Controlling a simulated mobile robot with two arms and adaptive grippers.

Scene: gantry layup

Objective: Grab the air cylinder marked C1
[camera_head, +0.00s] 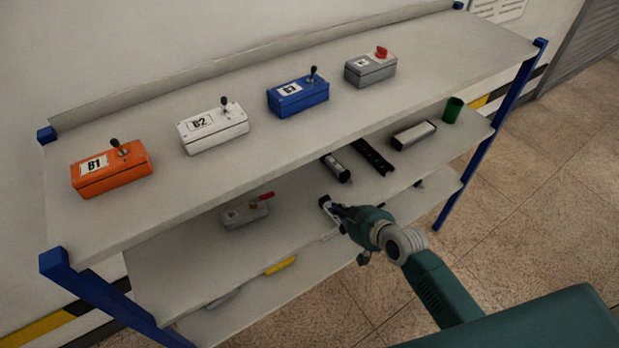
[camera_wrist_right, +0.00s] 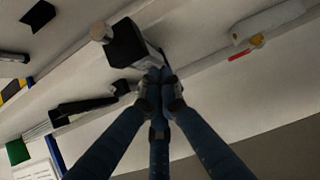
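No C1 mark is readable in either view. A short black cylinder with silver ends (camera_head: 337,168) lies on the middle shelf; it may be the air cylinder. A dark body with a silver round end (camera_wrist_right: 125,46), probably the same piece, shows just beyond my fingertips in the right wrist view. My right gripper (camera_head: 330,207) is in front of and below this cylinder in the head view. Its fingers (camera_wrist_right: 160,82) come together at the tips, seemingly with nothing between them. Contact with the dark body cannot be told. My left gripper is not in view.
A long black rail (camera_head: 372,157), a silver block (camera_head: 414,134) and a green cup (camera_head: 453,110) lie to the right. A grey box with a red handle (camera_head: 245,213) is to the left. The top shelf (camera_head: 250,170) overhangs and bears several control boxes.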

